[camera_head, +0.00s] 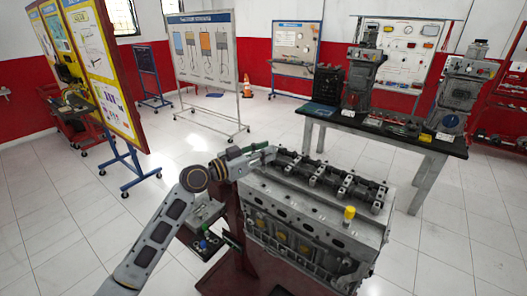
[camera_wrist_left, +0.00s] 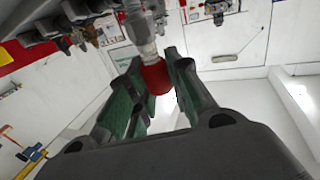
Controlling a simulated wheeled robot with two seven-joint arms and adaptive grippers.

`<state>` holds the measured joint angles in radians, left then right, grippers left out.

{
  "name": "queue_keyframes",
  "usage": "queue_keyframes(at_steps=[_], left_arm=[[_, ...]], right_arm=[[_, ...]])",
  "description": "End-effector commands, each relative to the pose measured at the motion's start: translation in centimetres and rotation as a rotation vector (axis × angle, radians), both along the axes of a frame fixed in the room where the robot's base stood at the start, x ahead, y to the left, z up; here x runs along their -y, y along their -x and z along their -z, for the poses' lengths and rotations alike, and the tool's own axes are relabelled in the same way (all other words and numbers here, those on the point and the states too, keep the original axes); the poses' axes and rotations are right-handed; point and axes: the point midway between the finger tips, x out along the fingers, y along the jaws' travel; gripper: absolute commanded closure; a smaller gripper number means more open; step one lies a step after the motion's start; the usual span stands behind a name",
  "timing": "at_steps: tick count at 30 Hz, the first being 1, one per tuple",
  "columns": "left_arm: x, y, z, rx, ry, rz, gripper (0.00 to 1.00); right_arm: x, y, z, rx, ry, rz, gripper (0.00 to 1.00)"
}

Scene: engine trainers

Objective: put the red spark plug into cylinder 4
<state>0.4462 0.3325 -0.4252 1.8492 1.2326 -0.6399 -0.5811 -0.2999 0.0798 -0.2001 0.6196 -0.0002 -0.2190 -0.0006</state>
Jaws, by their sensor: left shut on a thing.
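The red spark plug (camera_wrist_left: 157,78) is between the green-padded fingers of my left gripper (camera_wrist_left: 153,85) in the left wrist view, its pale metal end pointing up and away. In the head view my left gripper (camera_head: 258,151) is at the far left end of the engine (camera_head: 285,200), close to its top. I cannot make out the red plug there, nor tell whether it touches the engine. A row of round holes runs along the engine's near upper face. A yellow plug (camera_head: 349,214) stands upright at the right end of this row. My right gripper is not in view.
A stand beside the engine's left holds a grey tray (camera_head: 207,213) and small blue and green items (camera_head: 205,243). A workbench (camera_head: 400,135) with machines stands behind to the right. Display boards stand at the back and left. The floor at right is clear.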

Motion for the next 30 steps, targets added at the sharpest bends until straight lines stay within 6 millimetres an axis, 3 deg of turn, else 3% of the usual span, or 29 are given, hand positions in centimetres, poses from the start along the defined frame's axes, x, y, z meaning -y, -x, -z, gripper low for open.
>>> queue_keyframes(at_steps=[16, 30], left_arm=[[0.0, 0.0, 0.4, -0.002, 0.001, 0.000, 1.00], [-0.1, 0.0, 2.8, -0.002, 0.000, -0.001, 1.00]], right_arm=[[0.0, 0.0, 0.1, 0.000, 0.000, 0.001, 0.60], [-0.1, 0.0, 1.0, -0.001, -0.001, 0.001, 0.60]])
